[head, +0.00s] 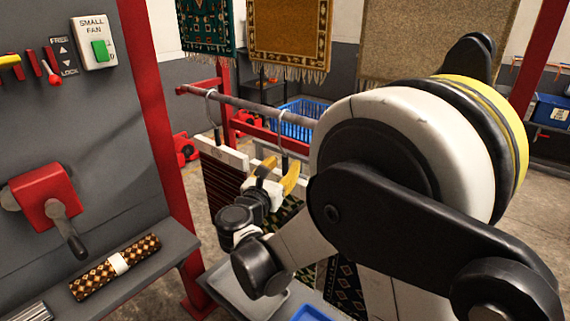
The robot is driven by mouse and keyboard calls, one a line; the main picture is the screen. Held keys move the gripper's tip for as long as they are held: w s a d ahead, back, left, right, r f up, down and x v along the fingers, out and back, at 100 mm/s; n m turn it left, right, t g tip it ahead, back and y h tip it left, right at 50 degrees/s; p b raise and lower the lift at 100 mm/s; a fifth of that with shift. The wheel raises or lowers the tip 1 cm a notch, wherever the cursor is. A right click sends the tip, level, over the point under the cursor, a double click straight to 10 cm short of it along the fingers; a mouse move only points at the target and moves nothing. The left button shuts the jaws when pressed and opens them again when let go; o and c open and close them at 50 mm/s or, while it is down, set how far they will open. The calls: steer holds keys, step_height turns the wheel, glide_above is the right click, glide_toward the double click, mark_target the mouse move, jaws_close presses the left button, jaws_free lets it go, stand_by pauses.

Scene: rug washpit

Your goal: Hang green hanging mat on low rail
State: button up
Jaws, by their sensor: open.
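The low rail (252,106) is a grey bar running from the left red post area toward the right, behind my arm. Two hooks hang on it. The left hook (209,106) carries a dark red patterned mat (222,183) with a white top bar. The right hook (283,122) is above a dark, green-looking patterned mat (289,211), mostly hidden by my gripper and arm; I take this as the green hanging mat. My gripper (279,174) has yellow fingers, apart and open, in front of this mat's top. I cannot tell whether they touch it.
A grey panel with a red lever box (45,200) and a shelf (150,262) holding a rolled brown mat (115,267) stands at left. A red post (160,120) borders it. A blue basket (298,118) is behind the rail. Larger rugs (290,35) hang at the back.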

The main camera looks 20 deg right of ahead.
steer(key=v, duration=1.1)
steer(key=s+d+f+m+g+y, duration=0.4)
steer(key=s+d+m+g, duration=0.25)
steer(key=d+m, duration=0.45)
steer(key=s+a+f+m+y, duration=0.1)
steer(key=s+a+m+y, duration=0.1)
steer(key=s+m, duration=0.5)
steer(key=s+a+f+m+y, duration=0.1)
steer(key=s+m+y, duration=0.3)
steer(key=m, duration=0.6)
steer(key=s, duration=0.2)
steer(key=shift+s+a+f+m+g+y, duration=0.3)
steer(key=shift+s+a+f+g+y, duration=0.05)
steer(key=shift+f+y, duration=0.05)
